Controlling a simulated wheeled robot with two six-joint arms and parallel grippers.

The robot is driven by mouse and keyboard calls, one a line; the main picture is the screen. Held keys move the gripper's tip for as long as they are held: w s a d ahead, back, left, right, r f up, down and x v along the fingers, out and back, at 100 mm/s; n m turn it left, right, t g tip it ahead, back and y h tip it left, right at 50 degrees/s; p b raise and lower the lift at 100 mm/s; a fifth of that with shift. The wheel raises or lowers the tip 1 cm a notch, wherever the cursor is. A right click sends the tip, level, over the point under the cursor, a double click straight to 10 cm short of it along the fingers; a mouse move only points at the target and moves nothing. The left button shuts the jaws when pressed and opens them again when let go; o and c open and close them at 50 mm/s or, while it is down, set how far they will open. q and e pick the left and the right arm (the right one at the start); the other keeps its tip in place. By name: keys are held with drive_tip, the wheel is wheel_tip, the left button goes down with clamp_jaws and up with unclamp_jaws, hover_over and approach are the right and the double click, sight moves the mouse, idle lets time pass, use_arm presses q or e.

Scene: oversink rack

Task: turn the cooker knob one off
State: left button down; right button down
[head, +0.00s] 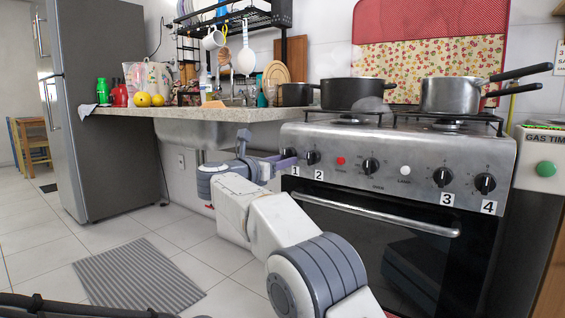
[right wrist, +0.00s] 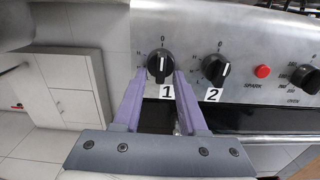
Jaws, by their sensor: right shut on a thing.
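Cooker knob one (right wrist: 160,64) is black and round with a white mark that looks roughly upright, below the printed 0. Its label 1 (right wrist: 166,91) is just under it. My right gripper (right wrist: 163,76) has its purple fingers on either side of the knob and is shut on it. In the head view my right gripper (head: 284,160) reaches the left end of the cooker panel (head: 385,150), and knob one is mostly hidden behind it. My left gripper is not in view.
Knob two (right wrist: 216,69) sits close on the right, its white mark slanted. A red spark button (right wrist: 262,71) is beyond it. The oven handle (head: 375,214) runs below the panel. Pots (head: 357,93) stand on the hob. The counter (head: 215,113) is at left.

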drive_tip(key=shift+a+r, duration=0.1)
drive_tip(key=shift+c, duration=2.3)
unclamp_jaws()
drive_tip(key=shift+s, duration=0.1)
drive_tip(key=p+v, duration=0.2)
drive_tip(key=v, duration=0.8)
drive_tip(key=shift+s+a, duration=0.1)
drive_tip(key=shift+a, duration=0.05)
